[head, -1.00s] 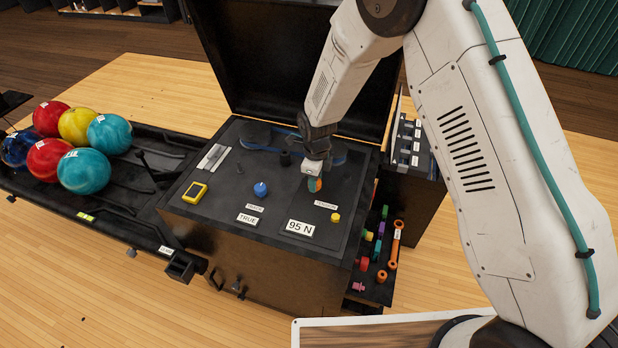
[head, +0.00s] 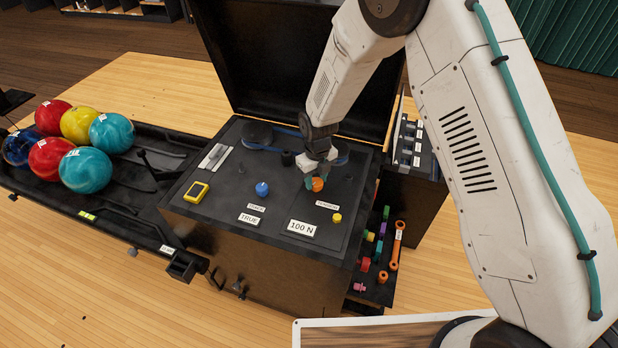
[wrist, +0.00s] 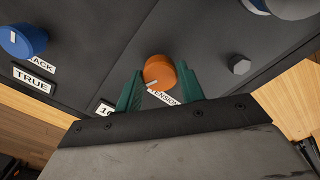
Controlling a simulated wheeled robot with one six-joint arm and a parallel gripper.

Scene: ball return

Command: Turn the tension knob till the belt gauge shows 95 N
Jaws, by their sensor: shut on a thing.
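The orange tension knob (head: 317,184) stands on the dark top panel of the machine, behind its label. In the wrist view the knob (wrist: 159,73) sits between the two green fingers of my gripper (wrist: 160,88), with its white pointer line facing the lower left. My gripper (head: 318,180) is shut on the knob from above. The belt gauge display (head: 301,228) reads 100 N. In the wrist view the gauge is mostly hidden by my gripper.
A blue knob (head: 262,189) with a TRUE display (head: 248,219) below it stands to the left. A yellow button (head: 337,218) and a yellow device (head: 196,193) are on the panel. The open lid (head: 290,60) rises behind. Bowling balls (head: 86,170) lie on the rack at left.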

